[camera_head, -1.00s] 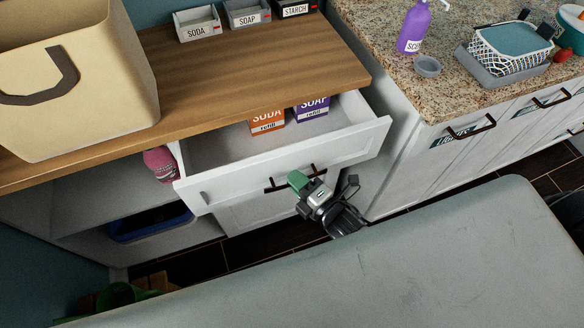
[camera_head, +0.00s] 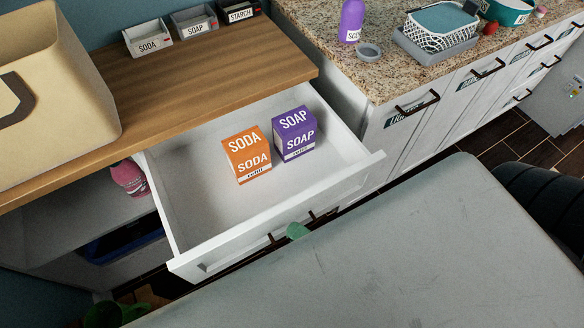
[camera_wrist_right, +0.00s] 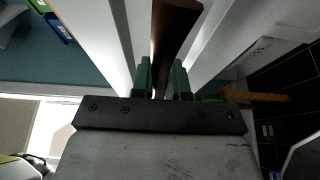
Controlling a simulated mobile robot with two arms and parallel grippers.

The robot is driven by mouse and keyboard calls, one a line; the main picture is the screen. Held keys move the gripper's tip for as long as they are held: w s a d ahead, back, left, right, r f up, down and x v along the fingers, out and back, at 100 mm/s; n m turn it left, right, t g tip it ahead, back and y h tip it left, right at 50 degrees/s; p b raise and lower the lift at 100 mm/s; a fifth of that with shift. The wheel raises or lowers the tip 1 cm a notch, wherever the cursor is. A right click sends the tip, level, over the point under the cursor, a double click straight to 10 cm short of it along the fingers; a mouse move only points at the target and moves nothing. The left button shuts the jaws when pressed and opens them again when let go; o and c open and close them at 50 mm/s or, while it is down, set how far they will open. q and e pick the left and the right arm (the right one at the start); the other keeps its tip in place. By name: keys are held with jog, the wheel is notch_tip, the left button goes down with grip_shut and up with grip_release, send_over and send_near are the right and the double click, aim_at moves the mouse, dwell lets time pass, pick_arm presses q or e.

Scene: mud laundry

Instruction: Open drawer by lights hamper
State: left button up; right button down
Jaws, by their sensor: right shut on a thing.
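The white drawer (camera_head: 260,235) stands far out from the wooden-topped unit. An orange soda box (camera_head: 246,155) and a purple soap box (camera_head: 294,133) stand inside it. A beige hamper (camera_head: 60,85) with a dark handle stands on the wooden top at left; I see no label on it. In the right wrist view, the green-padded fingers (camera_wrist_right: 163,78) are shut on the handle (camera_wrist_right: 174,30). My left gripper is not in view.
A granite counter (camera_head: 385,75) with white cabinets stands to the right. Small labelled bins (camera_head: 195,22) sit at the back of the wooden top. A pink bottle (camera_head: 130,178) and a blue bin (camera_head: 120,240) are on the open shelf below, left of the drawer.

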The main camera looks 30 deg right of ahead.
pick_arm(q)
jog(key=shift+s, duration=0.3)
pick_arm(e)
jog(key=c, duration=1.1)
grip_release()
pick_arm(q)
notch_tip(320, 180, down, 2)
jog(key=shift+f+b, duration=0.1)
jog(key=shift+b, duration=0.9)
pick_arm(e)
jog(key=v, duration=1.1)
